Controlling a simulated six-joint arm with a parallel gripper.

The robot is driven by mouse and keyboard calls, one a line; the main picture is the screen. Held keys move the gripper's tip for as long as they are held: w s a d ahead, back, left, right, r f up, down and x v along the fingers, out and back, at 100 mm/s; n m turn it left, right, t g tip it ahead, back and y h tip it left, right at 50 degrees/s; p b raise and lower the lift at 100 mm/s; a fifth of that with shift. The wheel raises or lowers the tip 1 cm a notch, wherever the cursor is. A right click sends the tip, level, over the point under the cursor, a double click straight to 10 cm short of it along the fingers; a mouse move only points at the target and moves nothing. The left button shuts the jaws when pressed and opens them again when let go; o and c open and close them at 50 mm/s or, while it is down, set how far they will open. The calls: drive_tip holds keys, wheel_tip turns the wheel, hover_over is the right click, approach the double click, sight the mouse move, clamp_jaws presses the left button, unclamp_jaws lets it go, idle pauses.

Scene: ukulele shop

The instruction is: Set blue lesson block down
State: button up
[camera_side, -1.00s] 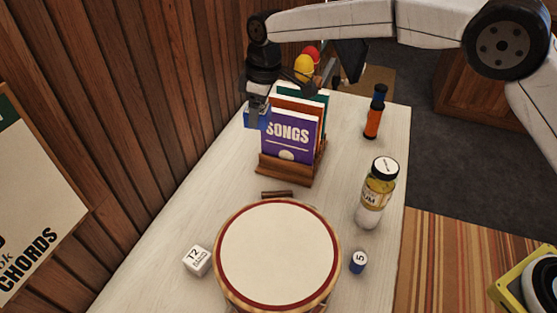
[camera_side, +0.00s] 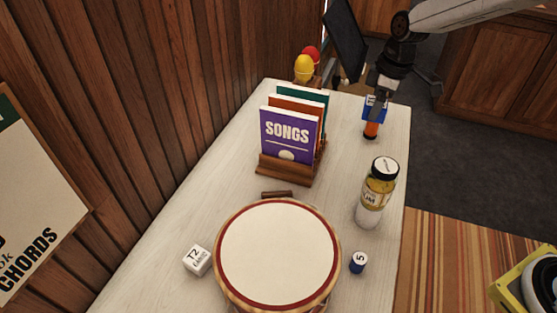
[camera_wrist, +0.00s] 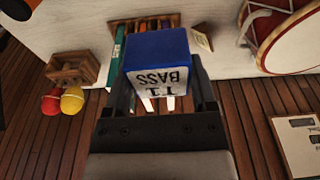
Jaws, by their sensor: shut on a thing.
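My gripper (camera_side: 379,92) is shut on the blue lesson block (camera_side: 375,109), above the far right part of the white table (camera_side: 345,115). In the wrist view my gripper (camera_wrist: 160,75) has a finger on each side of the block (camera_wrist: 157,46). That view shows a blue face and a white face lettered "T1 BASS". In the side view the block overlaps the upper part of an orange-and-dark bottle (camera_side: 371,131); I cannot tell whether they touch.
A wooden rack (camera_side: 285,174) holds several songbooks. Yellow (camera_side: 304,68) and red shakers stand at the back. Table between rack and jar is clear.

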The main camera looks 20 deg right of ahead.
drive_tip(key=s+d, duration=0.5)
wheel_tip(320, 180, down, 12)
drive_tip(key=shift+a+r, duration=0.15)
idle(0.4)
drive_tip(key=shift+w, duration=0.2)
drive_tip(key=w+f, duration=0.3)
drive_tip(key=w, duration=0.1)
drive_tip(key=w+f, duration=0.2)
drive_tip(key=w, duration=0.2)
drive_tip(key=w+f, duration=0.3)
drive_tip(key=w, duration=0.1)
drive_tip(key=shift+w+d+f, duration=0.2)
drive_tip(key=shift+w+f, duration=0.45)
